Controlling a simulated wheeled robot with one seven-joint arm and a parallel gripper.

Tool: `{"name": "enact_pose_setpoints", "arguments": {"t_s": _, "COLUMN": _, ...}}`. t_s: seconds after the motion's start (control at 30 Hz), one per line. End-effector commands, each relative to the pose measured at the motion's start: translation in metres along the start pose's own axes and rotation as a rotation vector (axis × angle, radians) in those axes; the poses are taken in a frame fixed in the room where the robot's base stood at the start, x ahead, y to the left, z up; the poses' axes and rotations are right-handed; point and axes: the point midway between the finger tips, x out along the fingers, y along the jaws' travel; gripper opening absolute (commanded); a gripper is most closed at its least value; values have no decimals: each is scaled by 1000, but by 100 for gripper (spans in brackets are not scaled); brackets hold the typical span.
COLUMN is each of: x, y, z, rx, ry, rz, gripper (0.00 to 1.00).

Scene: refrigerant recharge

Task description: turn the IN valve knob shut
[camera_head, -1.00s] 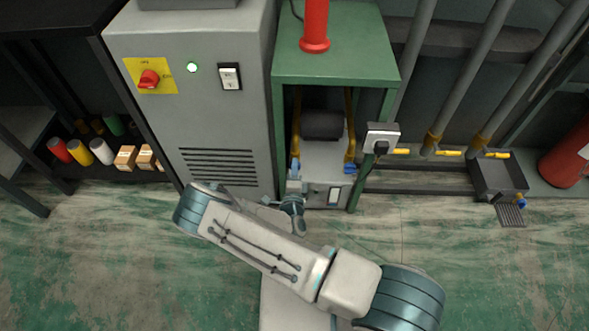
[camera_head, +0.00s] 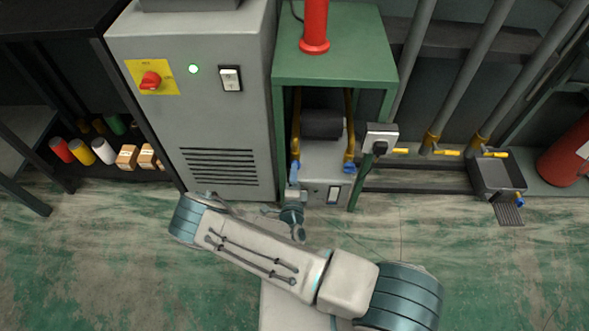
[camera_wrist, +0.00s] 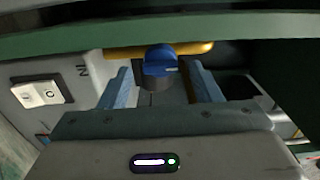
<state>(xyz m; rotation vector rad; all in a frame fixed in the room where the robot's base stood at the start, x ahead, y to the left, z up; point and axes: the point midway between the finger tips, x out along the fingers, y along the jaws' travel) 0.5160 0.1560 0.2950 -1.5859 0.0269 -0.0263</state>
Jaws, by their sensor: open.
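The IN valve knob (camera_wrist: 160,62) is blue and sits on a dark round base, in front of a yellow pipe in the wrist view. Upside-down "IN" lettering (camera_wrist: 83,70) is on the grey panel to its left. My gripper (camera_wrist: 160,68) is open, with one blue-grey finger on each side of the knob. A gap shows on both sides, so the fingers do not appear to grip it. In the head view the left blue knob (camera_head: 294,171) is just beyond the end of my arm; the fingers are hard to make out there.
The grey recharge unit (camera_head: 322,161) stands under a green table (camera_head: 335,68). A second blue knob (camera_head: 349,168) is on the right yellow pipe. A white rocker switch (camera_wrist: 41,93) is left of my gripper.

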Motion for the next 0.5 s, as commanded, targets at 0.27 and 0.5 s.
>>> {"name": "enact_pose_setpoints", "arguments": {"t_s": 0.27, "x": -66, "y": -2, "z": 1, "rx": -3, "ry": -3, "rz": 3, "gripper": 58}}
{"name": "enact_pose_setpoints", "arguments": {"t_s": 0.5, "x": -100, "y": -1, "z": 0, "rx": -2, "ry": 0, "rz": 1, "gripper": 58}}
